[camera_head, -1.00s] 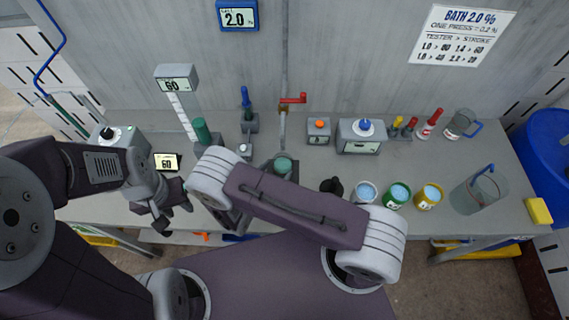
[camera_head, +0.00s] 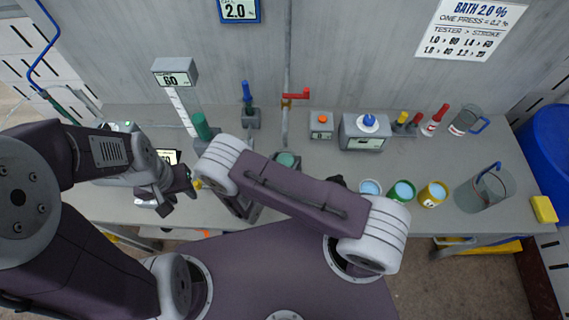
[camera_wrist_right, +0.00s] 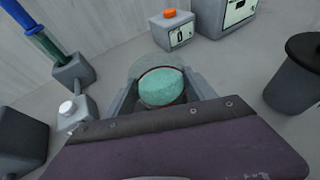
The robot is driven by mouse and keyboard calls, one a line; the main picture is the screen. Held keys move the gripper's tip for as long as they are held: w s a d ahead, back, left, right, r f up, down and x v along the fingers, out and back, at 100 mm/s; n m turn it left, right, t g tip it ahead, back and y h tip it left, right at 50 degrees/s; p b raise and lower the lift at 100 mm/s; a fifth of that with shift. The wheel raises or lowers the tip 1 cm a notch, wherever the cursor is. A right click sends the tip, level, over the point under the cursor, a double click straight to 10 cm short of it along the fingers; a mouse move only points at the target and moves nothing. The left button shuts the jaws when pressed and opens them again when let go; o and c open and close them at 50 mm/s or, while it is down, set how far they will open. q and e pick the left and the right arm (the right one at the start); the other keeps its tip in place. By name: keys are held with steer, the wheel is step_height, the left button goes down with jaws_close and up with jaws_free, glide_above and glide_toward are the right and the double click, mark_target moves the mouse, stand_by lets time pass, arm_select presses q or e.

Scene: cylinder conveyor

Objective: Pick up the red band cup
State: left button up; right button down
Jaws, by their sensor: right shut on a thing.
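My right gripper (camera_wrist_right: 162,92) is shut on a clear-walled round vessel (camera_wrist_right: 160,66) with a teal surface inside. My left gripper (camera_head: 178,200) is open and empty near the table's front left, beside the small display.
A green cup (camera_head: 400,191), a yellow cup (camera_head: 433,194) and a clear pitcher (camera_head: 486,190) stand at the right. A black-topped container (camera_wrist_right: 303,68) is close to the right gripper. An orange-button box (camera_head: 321,124) and a blue-knob box (camera_head: 365,132) stand behind.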

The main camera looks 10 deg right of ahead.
steer(key=shift+r, duration=0.15)
step_height(320, 180, up, 10)
steer(key=p, duration=0.8)
steer(key=shift+s+r, duration=0.1)
steer(key=c, duration=1.2)
jaws_free()
steer(key=shift+f, duration=0.2)
jaws_close()
